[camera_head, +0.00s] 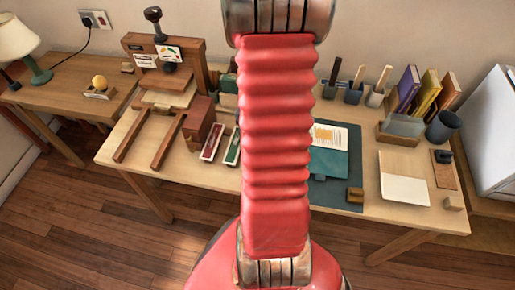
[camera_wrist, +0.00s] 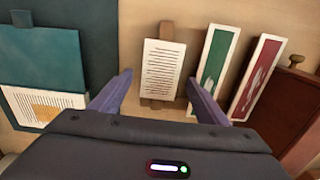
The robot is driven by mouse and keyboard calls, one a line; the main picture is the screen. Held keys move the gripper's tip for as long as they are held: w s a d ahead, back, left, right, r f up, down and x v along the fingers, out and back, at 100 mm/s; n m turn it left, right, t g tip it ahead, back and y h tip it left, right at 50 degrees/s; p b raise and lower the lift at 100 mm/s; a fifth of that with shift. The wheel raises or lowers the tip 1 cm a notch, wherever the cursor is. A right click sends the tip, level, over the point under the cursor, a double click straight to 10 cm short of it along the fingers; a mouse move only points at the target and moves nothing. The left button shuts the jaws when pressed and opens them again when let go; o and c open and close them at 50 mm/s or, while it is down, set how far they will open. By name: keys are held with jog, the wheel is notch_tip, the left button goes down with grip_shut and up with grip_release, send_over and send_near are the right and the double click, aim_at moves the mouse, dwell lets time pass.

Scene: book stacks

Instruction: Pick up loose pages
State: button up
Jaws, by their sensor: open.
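In the wrist view a white sheet of printed pages (camera_wrist: 162,68) lies on a narrow brown wooden piece (camera_wrist: 165,28) on the table. My gripper (camera_wrist: 158,80) is open, its two purple fingers apart, one on each side of the pages' lower part. Nothing is held; I cannot tell the height gap. In the head view my red arm hides these pages and the gripper. Another printed sheet (camera_wrist: 45,103) lies in a teal folder (camera_wrist: 40,65) at left; that sheet (camera_head: 328,137) also shows in the head view.
A green-and-white case (camera_wrist: 220,65) and a red-and-white case (camera_wrist: 257,75) lie close to the right finger. On the desk (camera_head: 385,225) stand a wooden press (camera_head: 165,55), pen cups (camera_head: 352,95), upright books (camera_head: 428,90) and a dark cup (camera_head: 443,126).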

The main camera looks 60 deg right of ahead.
jog(key=shift+c, duration=0.6)
jog(key=c, duration=1)
notch_tip(320, 180, up, 10)
jog(key=shift+r, duration=0.25)
dwell(0.4)
